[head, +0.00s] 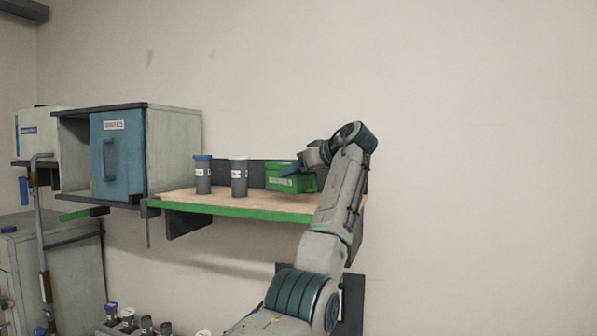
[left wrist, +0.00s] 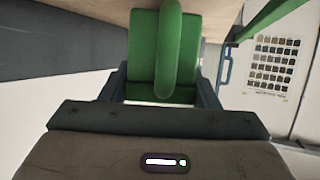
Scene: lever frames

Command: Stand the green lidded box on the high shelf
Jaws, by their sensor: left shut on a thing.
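The green lidded box (head: 288,183) is at the right end of the high shelf (head: 225,201), which has a wooden top and a green front edge. It looks upright, on the board or just above it; I cannot tell whether it touches. My left gripper (head: 292,168) is at the box's top right. In the left wrist view my left gripper (left wrist: 162,88) has a finger on each side of the green box (left wrist: 146,45), shut on it, with its rounded handle facing the camera. My right gripper is not in view.
Two dark labelled canisters, one blue-lidded (head: 203,176) and one white-lidded (head: 239,178), stand left of the box on the shelf. A cabinet with a blue door (head: 118,160) is further left. Several jars (head: 128,318) are below. The wall at right is bare.

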